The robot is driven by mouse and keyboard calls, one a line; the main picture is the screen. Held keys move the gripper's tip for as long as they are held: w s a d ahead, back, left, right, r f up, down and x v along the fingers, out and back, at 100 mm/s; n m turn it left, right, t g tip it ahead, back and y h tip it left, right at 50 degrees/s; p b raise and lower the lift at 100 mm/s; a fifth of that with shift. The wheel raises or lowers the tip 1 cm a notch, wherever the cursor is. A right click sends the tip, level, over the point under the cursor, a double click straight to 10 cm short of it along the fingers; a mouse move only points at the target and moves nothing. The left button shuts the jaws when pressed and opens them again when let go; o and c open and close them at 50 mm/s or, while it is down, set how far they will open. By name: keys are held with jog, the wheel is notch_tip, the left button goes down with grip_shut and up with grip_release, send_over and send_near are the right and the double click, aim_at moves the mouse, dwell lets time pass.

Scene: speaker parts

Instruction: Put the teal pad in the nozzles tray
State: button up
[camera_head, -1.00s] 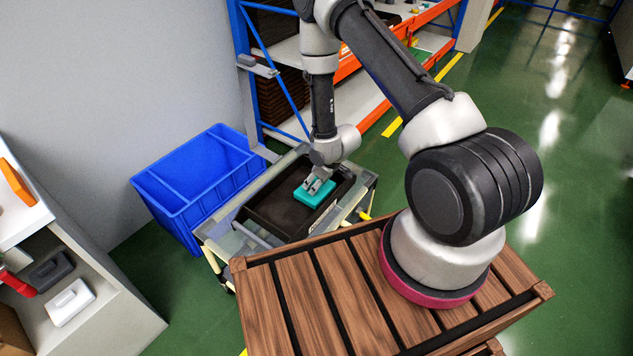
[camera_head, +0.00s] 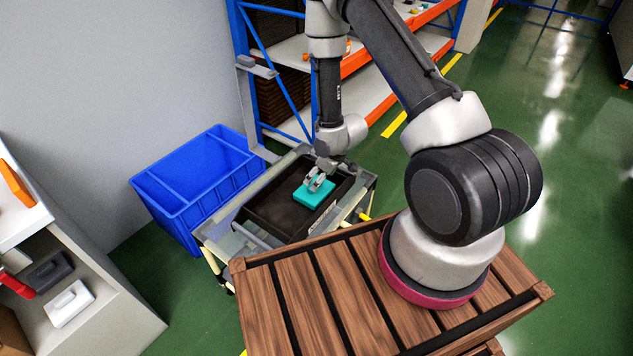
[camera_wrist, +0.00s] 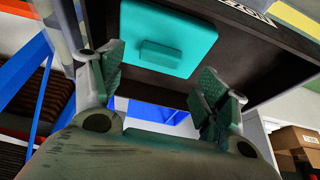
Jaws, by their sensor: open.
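The teal pad (camera_head: 314,194) lies in the dark tray (camera_head: 262,212), toward its right end, in the head view. In the wrist view the teal pad (camera_wrist: 168,38) shows as a rounded square with a small raised block on top. The tray's dark floor (camera_wrist: 245,60) surrounds it there, and a printed label shows on its edge. My gripper (camera_head: 317,182) is just above the pad. In the wrist view my gripper (camera_wrist: 160,88) is open, its two fingers spread apart with nothing between them. The pad is clear of the fingers.
The tray sits on a glass-topped cart (camera_head: 222,240). A blue crate (camera_head: 190,185) stands left of it. A blue and orange shelf rack (camera_head: 275,75) rises behind. A shelf unit (camera_head: 110,310) is at the lower left.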

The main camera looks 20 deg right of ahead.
jog(key=s+d+r+m+h, duration=0.1)
jog(key=s+d+r, duration=0.15)
jog(key=r, duration=0.85)
jog(key=s+d+r+m+h, duration=0.1)
jog(key=d+r, duration=0.2)
jog(key=r, duration=0.8)
jog(key=s+d+r+m+h, duration=0.1)
jog(key=d+r, duration=0.2)
jog(key=r, duration=0.8)
jog(key=s+r+m, duration=0.2)
jog(key=s+r, duration=0.5)
jog(key=s, duration=0.4)
jog(key=s+r+m, duration=0.1)
jog(key=s+r, duration=0.7)
jog(key=s, duration=0.3)
jog(key=shift+s+d+r+m, duration=0.2)
jog(key=shift+d+m, duration=0.2)
jog(key=shift+d, duration=0.05)
